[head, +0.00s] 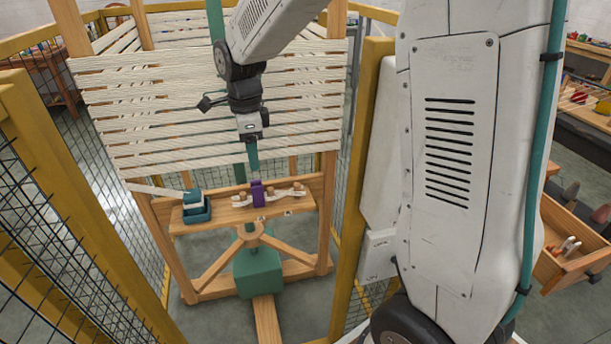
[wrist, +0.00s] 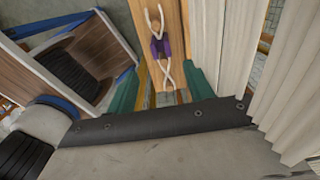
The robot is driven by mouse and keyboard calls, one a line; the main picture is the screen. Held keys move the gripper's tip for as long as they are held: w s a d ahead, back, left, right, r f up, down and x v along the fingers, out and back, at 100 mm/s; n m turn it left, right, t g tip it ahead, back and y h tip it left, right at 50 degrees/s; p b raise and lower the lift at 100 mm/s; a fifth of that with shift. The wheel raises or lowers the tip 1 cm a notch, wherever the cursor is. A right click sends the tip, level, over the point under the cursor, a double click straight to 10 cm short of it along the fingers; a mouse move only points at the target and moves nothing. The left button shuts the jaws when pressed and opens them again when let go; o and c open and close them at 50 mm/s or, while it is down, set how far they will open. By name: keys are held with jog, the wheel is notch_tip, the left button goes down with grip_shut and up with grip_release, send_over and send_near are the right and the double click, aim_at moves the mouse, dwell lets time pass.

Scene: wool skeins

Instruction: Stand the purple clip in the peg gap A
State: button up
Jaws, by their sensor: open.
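The purple clip (head: 258,193) is upright on the wooden shelf (head: 225,219), among pale strands and small pegs to its left and right. In the wrist view the purple clip (wrist: 160,48) lies ahead of the fingers, with white crossing strands above and below it. My gripper (head: 254,168) is just above the clip in the head view. In the wrist view its two teal fingers (wrist: 163,85) are apart, with nothing gripped between them. The peg gap marked A cannot be made out; a small pale mark (head: 288,213) on the shelf front is too small to read.
A teal holder (head: 195,207) with white material stands at the shelf's left. Yellow-posted mesh fencing (head: 60,200) stands left. An open wooden drawer (head: 575,255) is at the far right.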

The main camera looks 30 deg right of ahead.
jog(key=s+d+r+n, duration=0.1)
jog(key=s+r+n, duration=0.35)
jog(key=s, duration=0.35)
jog(key=s+d+r+n, duration=0.1)
jog(key=s+r+n, duration=0.3)
jog(key=s+n, duration=0.3)
jog(key=s+f+n+t, duration=0.1)
jog(key=s+n, duration=0.9)
jog(key=s, duration=0.5)
jog(key=shift+d, duration=0.45)
jog(key=shift+f, duration=0.1)
